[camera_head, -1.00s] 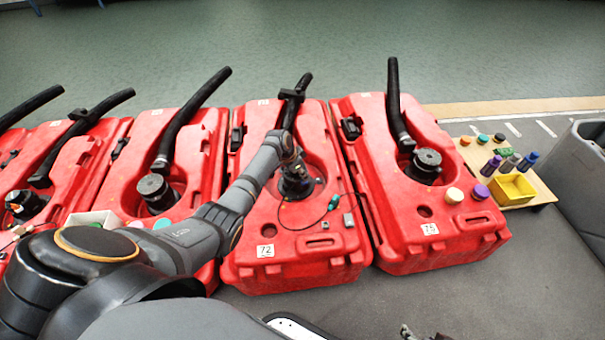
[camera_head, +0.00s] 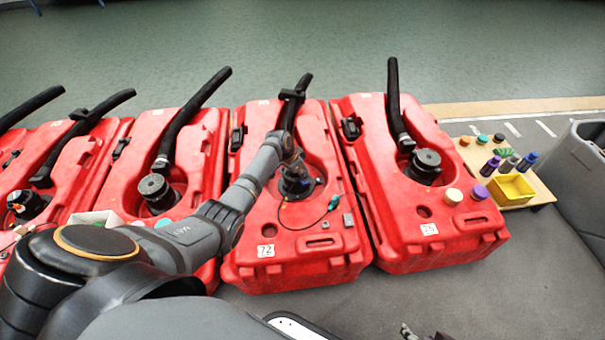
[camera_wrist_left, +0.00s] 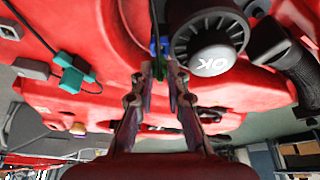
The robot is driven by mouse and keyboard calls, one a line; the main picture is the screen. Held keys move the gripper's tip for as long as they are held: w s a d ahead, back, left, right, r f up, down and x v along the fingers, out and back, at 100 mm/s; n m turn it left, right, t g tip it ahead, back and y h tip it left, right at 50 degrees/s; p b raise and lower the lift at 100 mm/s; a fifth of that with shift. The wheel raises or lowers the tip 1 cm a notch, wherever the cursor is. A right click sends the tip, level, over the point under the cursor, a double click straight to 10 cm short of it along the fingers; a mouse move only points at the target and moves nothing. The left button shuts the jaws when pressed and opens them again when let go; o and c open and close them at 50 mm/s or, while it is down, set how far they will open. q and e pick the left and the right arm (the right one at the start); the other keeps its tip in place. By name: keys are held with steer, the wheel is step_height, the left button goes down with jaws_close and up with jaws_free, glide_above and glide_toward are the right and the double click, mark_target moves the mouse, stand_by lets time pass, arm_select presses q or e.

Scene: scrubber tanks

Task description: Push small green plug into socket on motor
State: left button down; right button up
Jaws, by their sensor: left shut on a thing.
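The black motor (camera_head: 297,188) sits in the recess of the red tank numbered 72. In the left wrist view the motor (camera_wrist_left: 208,42) has a grey cap marked OK. My left gripper (camera_wrist_left: 160,80) is beside the motor, its fingers shut on the small green plug (camera_wrist_left: 158,72). A blue part (camera_wrist_left: 163,46) shows just beyond the plug at the motor's side, probably the socket; whether the two touch is unclear. In the head view the forearm and motor hide most of this gripper. A dark shape at the bottom edge may be my right gripper (camera_head: 408,332).
A larger green connector (camera_head: 334,201) on a dark cable lies on the tank near a grey connector (camera_head: 348,219). A black hose (camera_head: 293,100) rises behind the motor. Red tanks stand close on both sides. A wooden board with a yellow bin (camera_head: 511,188) is at right.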

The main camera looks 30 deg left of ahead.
arm_select(q)
steer(key=shift+f, duration=0.1)
steer(key=shift+f+b, duration=0.8)
steer(key=shift+f, duration=0.1)
steer(key=c, duration=1.3)
jaws_free()
steer(key=shift+r, duration=0.1)
steer(key=shift+o, duration=0.7)
steer(key=o, duration=0.4)
